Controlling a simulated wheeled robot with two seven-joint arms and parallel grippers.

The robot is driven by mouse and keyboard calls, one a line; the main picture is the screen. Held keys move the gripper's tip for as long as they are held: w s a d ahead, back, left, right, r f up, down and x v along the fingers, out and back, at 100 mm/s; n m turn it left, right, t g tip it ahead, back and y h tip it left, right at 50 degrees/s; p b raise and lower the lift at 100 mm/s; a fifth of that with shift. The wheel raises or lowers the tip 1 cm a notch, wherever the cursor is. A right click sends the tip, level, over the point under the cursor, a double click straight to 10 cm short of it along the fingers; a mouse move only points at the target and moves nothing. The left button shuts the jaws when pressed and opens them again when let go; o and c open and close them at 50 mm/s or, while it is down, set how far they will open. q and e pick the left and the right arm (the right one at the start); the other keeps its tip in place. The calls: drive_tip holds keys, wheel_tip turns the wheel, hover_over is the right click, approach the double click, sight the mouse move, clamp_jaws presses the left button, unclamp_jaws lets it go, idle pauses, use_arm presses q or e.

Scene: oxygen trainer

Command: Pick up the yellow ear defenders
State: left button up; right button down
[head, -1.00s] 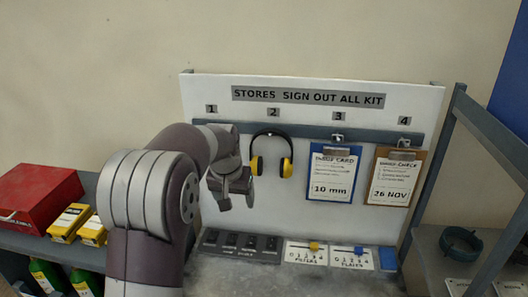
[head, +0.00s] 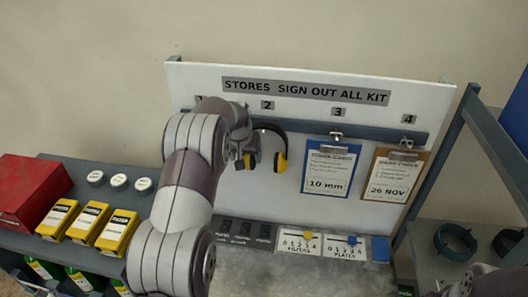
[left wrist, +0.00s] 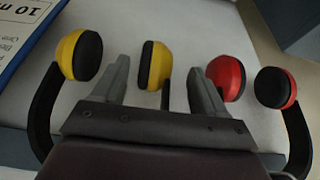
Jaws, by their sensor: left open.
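The yellow ear defenders (head: 281,162) hang by a dark band from the rail of the white board, under the number 2. My arm and gripper partly hide their left side in the head view. In the left wrist view, one yellow cup (left wrist: 153,65) shows between my open fingers and the other (left wrist: 79,55) lies left of them. My left gripper (left wrist: 158,67) is open and empty, close to the board; it also shows in the head view (head: 246,162). I cannot tell whether a finger touches a cup.
Red ear defenders (left wrist: 226,77) hang close beside the yellow ones, one cup by my right-hand finger. A blue clipboard (head: 330,170) and a brown clipboard (head: 391,177) hang to the right. A shelf with a red box (head: 30,194) and yellow boxes stands at left.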

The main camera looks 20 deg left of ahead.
use_arm(q)
drive_tip(key=shift+w+f, duration=0.15)
drive_tip(key=shift+d, duration=0.2)
drive_tip(key=c, duration=0.4)
drive_tip(key=shift+s+r, duration=0.2)
drive_tip(key=shift+s, duration=0.05)
drive_tip(key=c, duration=0.9)
drive_tip(key=shift+w+a, duration=0.1)
